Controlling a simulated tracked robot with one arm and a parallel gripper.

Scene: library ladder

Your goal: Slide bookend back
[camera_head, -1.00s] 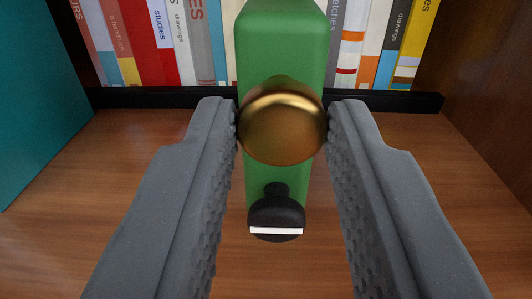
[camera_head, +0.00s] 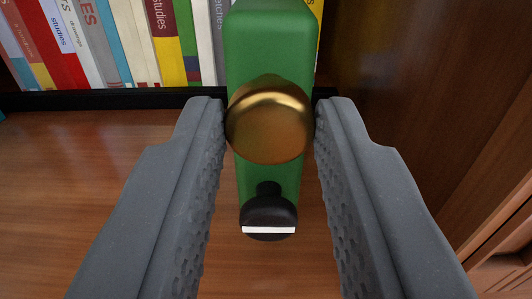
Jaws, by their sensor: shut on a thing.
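The bookend is a green upright block (camera_head: 268,45) with a brass knob (camera_head: 269,122) on its front. A black knob-like piece with a white stripe (camera_head: 268,212) sits low on it. My gripper (camera_head: 269,120) is shut on the brass knob, one grey finger against each side. The bookend stands in front of the book row, near the right end of the shelf. Its back and the part behind the knob are hidden.
A row of books (camera_head: 110,40) stands behind a black strip (camera_head: 110,98) along the back. The wooden shelf (camera_head: 90,170) is clear to the left. A dark wooden side wall (camera_head: 420,70) stands close on the right.

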